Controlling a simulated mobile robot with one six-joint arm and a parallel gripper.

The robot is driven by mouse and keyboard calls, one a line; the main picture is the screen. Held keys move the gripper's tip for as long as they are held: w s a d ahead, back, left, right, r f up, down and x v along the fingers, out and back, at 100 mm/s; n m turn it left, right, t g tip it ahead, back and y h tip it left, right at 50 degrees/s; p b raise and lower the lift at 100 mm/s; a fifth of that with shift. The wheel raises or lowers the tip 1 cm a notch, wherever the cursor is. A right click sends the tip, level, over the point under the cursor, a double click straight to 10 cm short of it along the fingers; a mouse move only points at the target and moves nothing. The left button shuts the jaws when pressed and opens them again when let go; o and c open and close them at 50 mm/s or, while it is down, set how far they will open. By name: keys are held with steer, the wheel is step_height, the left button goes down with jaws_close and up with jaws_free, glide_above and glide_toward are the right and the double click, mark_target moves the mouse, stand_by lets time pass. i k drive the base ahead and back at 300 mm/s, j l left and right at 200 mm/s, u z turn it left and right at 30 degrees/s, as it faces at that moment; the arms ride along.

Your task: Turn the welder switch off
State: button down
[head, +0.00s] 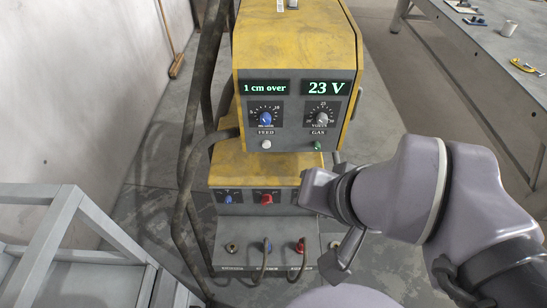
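The welder (296,50) is a worn yellow and grey machine standing in the middle of the head view. Its lower panel has a red rotary switch (267,198) in the middle and a blue knob (228,198) to the left. No on or off marking is readable. My gripper (322,226) is at the right of the lower panel, to the right of the red switch and apart from it in the picture. Its two fingers show spread apart with nothing between them. The gripper covers the right end of the lower panel.
Cables (187,170) hang along the left. A grey metal frame (70,215) stands left, a workbench (480,60) right.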

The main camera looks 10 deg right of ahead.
mark_target(268, 198)
steer(key=j+u, duration=0.8)
